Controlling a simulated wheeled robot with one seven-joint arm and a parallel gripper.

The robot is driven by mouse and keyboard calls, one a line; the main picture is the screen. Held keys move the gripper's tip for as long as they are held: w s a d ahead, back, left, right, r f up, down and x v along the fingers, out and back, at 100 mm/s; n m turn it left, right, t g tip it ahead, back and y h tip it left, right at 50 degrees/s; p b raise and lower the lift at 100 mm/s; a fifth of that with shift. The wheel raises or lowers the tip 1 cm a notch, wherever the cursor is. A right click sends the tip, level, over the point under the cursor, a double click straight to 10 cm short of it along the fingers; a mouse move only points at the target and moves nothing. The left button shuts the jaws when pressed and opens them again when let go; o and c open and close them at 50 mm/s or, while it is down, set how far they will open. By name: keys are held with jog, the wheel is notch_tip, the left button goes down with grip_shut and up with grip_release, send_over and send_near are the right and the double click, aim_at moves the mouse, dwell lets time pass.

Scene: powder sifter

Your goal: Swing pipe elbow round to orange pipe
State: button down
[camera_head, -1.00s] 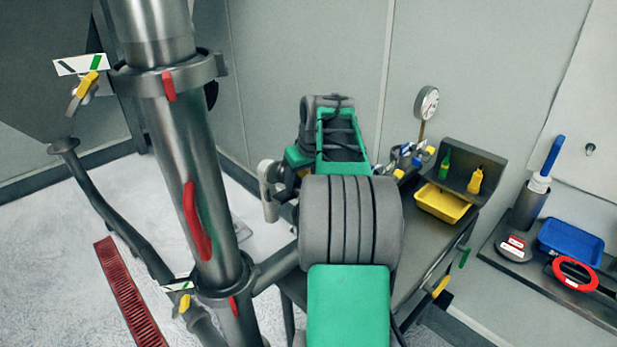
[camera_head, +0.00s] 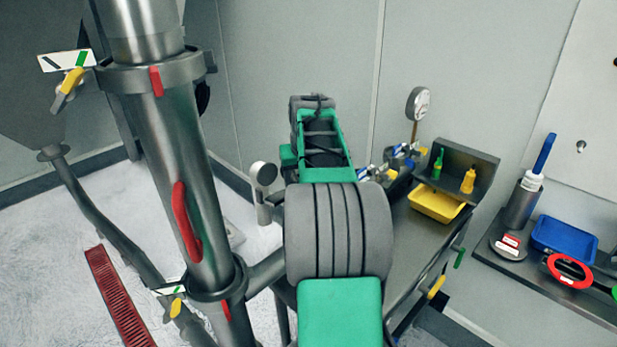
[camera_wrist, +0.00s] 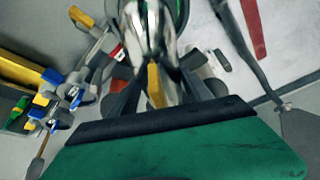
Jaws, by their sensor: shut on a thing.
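A bent grey metal pipe end with a round face, which looks like the pipe elbow (camera_head: 263,182), stands just left of my arm in the head view. A yellow part (camera_wrist: 155,88) shows between the fingers. In the head view my own arm hides the gripper. I cannot make out an orange pipe with certainty.
A large upright steel pipe (camera_head: 178,160) with clamps and a red handle stands left of my arm. A bench with a yellow tray (camera_head: 437,204), valves and a gauge (camera_head: 418,104) is at the right. A shelf with a blue tray (camera_head: 565,240) is further right.

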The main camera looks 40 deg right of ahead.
jog(key=shift+s+d+r+m+h, duration=0.1)
jog(key=shift+s+d+m+h, duration=0.2)
jog(key=shift+m, duration=0.4)
jog(key=shift+d, duration=0.1)
jog(key=shift+s+d+m+g, duration=0.3)
jog(key=shift+m, duration=0.7)
jog(key=shift+h, duration=0.3)
jog(key=shift+s+d+m, duration=0.3)
jog(key=shift+s+m, duration=0.1)
jog(key=shift+m, duration=0.5)
jog(key=shift+s+d+m+g+h+p, duration=0.35)
jog(key=shift+m+g+p, duration=0.25)
jog(key=shift+m+p, duration=0.2)
